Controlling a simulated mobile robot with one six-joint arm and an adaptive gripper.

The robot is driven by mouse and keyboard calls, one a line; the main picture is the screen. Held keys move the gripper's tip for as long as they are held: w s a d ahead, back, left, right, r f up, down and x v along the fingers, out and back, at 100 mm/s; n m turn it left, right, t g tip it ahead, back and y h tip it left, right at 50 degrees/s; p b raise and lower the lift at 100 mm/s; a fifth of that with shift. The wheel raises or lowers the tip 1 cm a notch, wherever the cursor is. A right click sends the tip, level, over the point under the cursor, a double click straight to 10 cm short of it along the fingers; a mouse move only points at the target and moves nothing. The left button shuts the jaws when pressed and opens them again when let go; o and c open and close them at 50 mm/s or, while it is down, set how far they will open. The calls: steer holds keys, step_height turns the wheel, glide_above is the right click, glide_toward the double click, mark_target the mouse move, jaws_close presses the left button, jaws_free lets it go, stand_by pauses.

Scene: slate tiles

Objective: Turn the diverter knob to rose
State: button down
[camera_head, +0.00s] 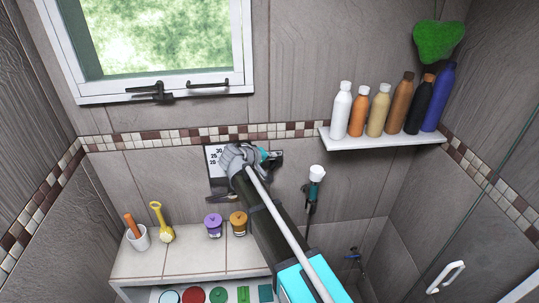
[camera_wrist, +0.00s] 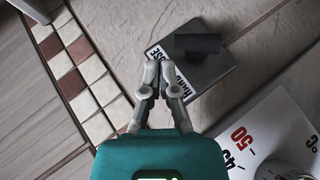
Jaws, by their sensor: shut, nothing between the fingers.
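In the wrist view, the diverter knob (camera_wrist: 197,43) is a dark bar on a grey plate (camera_wrist: 212,69). The plate carries a white ROSE label (camera_wrist: 155,53) and a white HAND label (camera_wrist: 187,87), both partly covered by my fingers. The bar lies roughly level across the picture; which label it points to is unclear. My gripper (camera_wrist: 157,64) is shut and empty, its tips just left of the knob; contact cannot be told. In the head view, my gripper (camera_head: 238,152) is at the wall and hides most of the knob.
A white temperature scale (camera_head: 213,160) is beside my gripper; its numbers also show in the wrist view (camera_wrist: 240,140). A hand shower (camera_head: 316,176) hangs to the right. A shelf (camera_head: 375,139) holds several bottles. A tiled ledge (camera_head: 190,262) below holds jars and a cup.

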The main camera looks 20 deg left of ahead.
steer(key=shift+a+r, duration=0.1)
steer(key=shift+r, duration=0.1)
stand_by(0.4)
steer(key=shift+a+r+p, duration=0.7)
steer(key=shift+r+p, duration=0.25)
steer(key=shift+p, duration=0.1)
steer(key=w+r+p+v, duration=0.1)
steer(key=p+v, duration=0.5)
steer(key=v, duration=0.5)
steer(key=shift+s+a+r+p, duration=0.25)
steer(key=shift+a+r+p, duration=0.05)
steer(key=shift+a+p, duration=0.05)
